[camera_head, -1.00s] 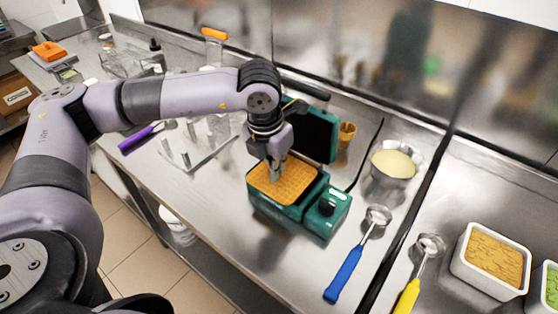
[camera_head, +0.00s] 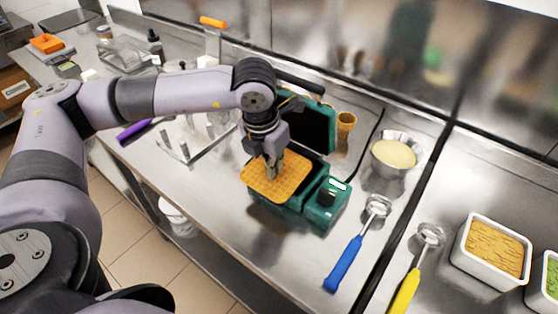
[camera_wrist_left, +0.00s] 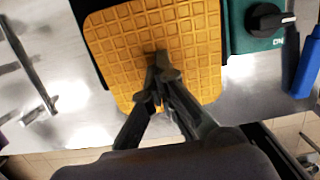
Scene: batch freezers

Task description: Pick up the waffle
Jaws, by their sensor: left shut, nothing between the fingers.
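The waffle (camera_head: 283,186) is golden, square and gridded, with rounded corners. It lies over the base of the green waffle iron (camera_head: 323,203) and sticks out past its left edge. I cannot tell whether it rests flat or is slightly raised. My left gripper (camera_head: 272,173) points down at the waffle's top. In the left wrist view its fingertips (camera_wrist_left: 160,68) are together over the middle of the waffle (camera_wrist_left: 110,50), shut and with nothing between them. The iron's lid stands open behind. My right gripper is out of view.
A waffle cone (camera_head: 345,121) and a bowl of batter (camera_head: 393,155) stand to the right of the lid. A blue-handled scoop (camera_head: 345,262) lies right of the iron. A metal cone stand (camera_head: 208,150) is to the left. The counter in front is clear.

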